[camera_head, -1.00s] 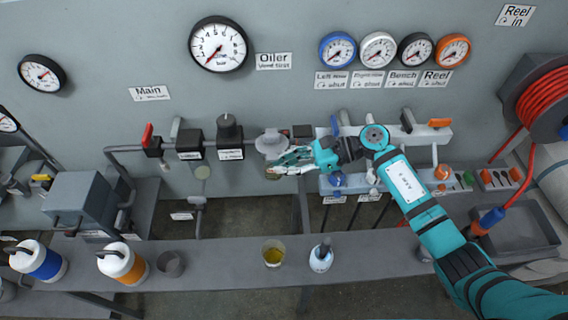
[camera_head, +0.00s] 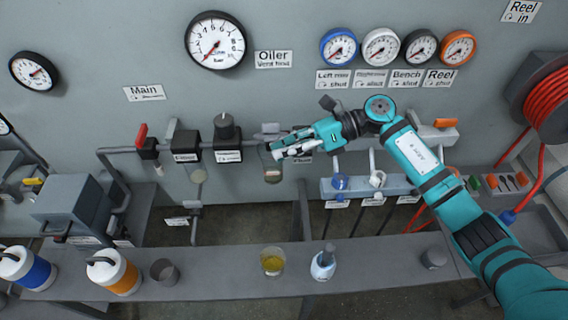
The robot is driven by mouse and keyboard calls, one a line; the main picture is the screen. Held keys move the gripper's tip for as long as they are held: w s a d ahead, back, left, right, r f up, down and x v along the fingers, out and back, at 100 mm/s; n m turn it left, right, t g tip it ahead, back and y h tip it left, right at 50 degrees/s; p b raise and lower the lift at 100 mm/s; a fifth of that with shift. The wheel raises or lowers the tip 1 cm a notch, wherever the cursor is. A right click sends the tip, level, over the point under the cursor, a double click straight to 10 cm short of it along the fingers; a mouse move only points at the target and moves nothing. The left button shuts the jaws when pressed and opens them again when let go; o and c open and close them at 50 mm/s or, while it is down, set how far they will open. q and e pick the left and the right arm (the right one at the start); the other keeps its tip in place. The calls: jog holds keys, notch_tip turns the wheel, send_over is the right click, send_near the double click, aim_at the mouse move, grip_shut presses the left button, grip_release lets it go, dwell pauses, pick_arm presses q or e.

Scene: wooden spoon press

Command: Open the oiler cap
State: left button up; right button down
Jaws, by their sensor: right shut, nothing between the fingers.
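The oiler is the unit on the pipe below the "Oiler" label (camera_head: 273,59). Its clear bowl (camera_head: 272,174) hangs down with something brownish at the bottom. Its top is largely covered by my right gripper (camera_head: 274,153), so I cannot make out the cap or whether it is open. My right arm comes in from the right, and the gripper points left across the front of the oiler with its fingers closed and nothing seen between them. I cannot tell whether the fingertips touch the oiler. My left gripper is not in view.
A shelf (camera_head: 210,277) runs below, holding a cup of yellow liquid (camera_head: 272,261), a small bottle (camera_head: 323,264), a grey cup (camera_head: 165,271) and an orange-and-white container (camera_head: 115,271). The regulator knob (camera_head: 224,127) stands left of the oiler. Valves and hoses are at right.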

aim_at(282, 135)
jog(key=w+r+m+g+b, duration=0.1)
jog(key=w+r+m+b, duration=0.1)
jog(key=r+m+b, duration=0.1)
jog(key=shift+w+m+g+y, duration=0.2)
jog(key=shift+m+g+y, duration=0.1)
jog(key=shift+g, duration=0.1)
jog(key=shift+w+r+m+g+y+b, duration=0.35)
jog(key=shift+w+r+m+b, duration=0.45)
jog(key=shift+m+b, duration=0.3)
jog(key=shift+w+r+m+g+y+b, duration=0.15)
jog(key=shift+w+r+m+g+b, duration=0.15)
jog(key=shift+w+m+b, duration=0.3)
jog(key=shift+w+r+m+g+y+b, duration=0.15)
jog(key=shift+w+r+m+b, duration=0.15)
jog(key=shift+w+m+b, duration=0.25)
jog(key=shift+w, duration=0.1)
